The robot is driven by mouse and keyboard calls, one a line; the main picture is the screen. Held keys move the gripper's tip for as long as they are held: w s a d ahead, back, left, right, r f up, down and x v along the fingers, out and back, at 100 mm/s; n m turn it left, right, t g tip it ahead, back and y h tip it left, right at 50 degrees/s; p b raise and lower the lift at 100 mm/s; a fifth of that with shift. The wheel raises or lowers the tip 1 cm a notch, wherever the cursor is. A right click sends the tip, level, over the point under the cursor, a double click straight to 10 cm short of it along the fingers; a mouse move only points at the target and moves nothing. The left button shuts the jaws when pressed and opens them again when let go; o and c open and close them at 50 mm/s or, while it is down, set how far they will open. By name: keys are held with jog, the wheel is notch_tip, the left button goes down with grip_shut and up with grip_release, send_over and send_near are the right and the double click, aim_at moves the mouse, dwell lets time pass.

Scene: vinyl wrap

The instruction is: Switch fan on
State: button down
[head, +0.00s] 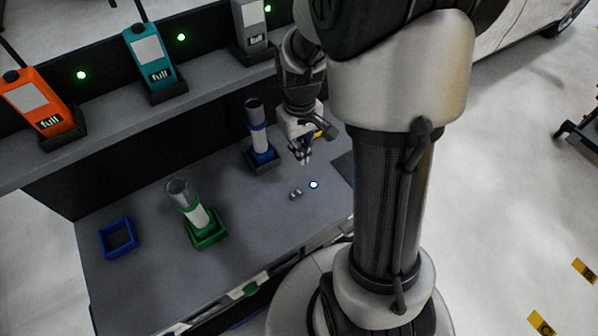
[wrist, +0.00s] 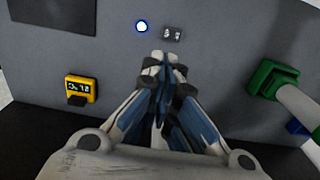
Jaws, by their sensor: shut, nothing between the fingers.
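A small grey two-part switch (head: 295,193) sits on the grey bench top, and it also shows in the wrist view (wrist: 172,33). Beside it is a round glowing white-blue light or button (head: 313,184), also in the wrist view (wrist: 141,26). I cannot tell which of the two controls the fan, and no fan is recognisable. My gripper (head: 303,160) is shut and empty, pointing down over the bench behind the switch. In the wrist view its fingertips (wrist: 162,60) are together, just below the switch in the picture; contact is not visible.
A green holder (head: 207,240) and a blue holder (head: 263,165) each hold an upright tube. An empty blue square frame (head: 118,238) lies at left. A yellow display unit (wrist: 81,88) is near my gripper. Orange (head: 38,105) and teal (head: 152,60) devices stand on the back shelf.

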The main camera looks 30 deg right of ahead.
aim_at(300, 189)
notch_tip(300, 189, down, 14)
jog(key=b, duration=0.5)
jog(key=shift+d+f, duration=0.1)
jog(key=shift+f, duration=0.25)
jog(key=shift+r, duration=0.1)
jog(key=shift+a+r, duration=0.3)
jog(key=shift+a, duration=0.4)
